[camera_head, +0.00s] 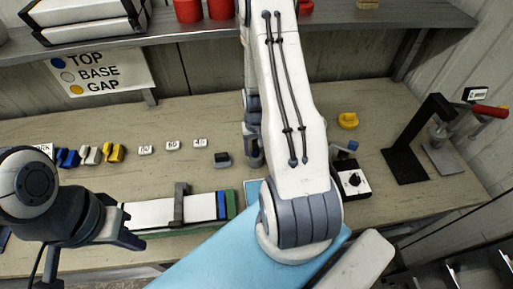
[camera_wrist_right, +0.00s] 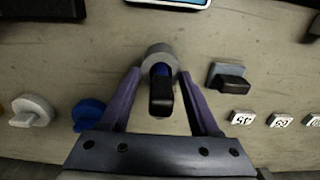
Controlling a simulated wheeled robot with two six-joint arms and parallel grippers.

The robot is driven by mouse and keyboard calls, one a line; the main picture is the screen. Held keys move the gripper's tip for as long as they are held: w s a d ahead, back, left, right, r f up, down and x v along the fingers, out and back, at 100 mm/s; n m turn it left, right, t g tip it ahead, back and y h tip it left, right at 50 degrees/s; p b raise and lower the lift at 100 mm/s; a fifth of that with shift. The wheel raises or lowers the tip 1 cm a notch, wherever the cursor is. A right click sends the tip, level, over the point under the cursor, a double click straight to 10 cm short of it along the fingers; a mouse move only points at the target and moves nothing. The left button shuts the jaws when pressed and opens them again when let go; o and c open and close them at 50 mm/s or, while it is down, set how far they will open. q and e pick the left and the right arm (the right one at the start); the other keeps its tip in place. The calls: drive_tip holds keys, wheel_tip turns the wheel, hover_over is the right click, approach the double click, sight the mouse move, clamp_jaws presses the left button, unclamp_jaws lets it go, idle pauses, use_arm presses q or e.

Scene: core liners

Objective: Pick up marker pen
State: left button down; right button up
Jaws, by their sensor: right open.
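In the right wrist view, a dark pen-like piece with a blue part (camera_wrist_right: 160,98), apparently the marker pen, stands in a round grey holder (camera_wrist_right: 158,52). My right gripper (camera_wrist_right: 161,76) is open, with one purple finger on each side of the pen; I cannot tell whether they touch it. In the head view the right gripper (camera_head: 254,158) is partly hidden by my arm, and the pen is hidden there.
A grey and black block (camera_wrist_right: 230,78) sits right of the holder, near small number tags (camera_wrist_right: 240,117). A blue knob (camera_wrist_right: 90,112) and a white knob (camera_wrist_right: 32,110) lie left. Yellow pieces (camera_head: 113,153), a black dial box (camera_head: 353,182) and a black stand (camera_head: 405,160) are on the bench.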

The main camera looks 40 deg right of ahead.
drive_tip(key=shift+c, duration=0.3)
clamp_jaws()
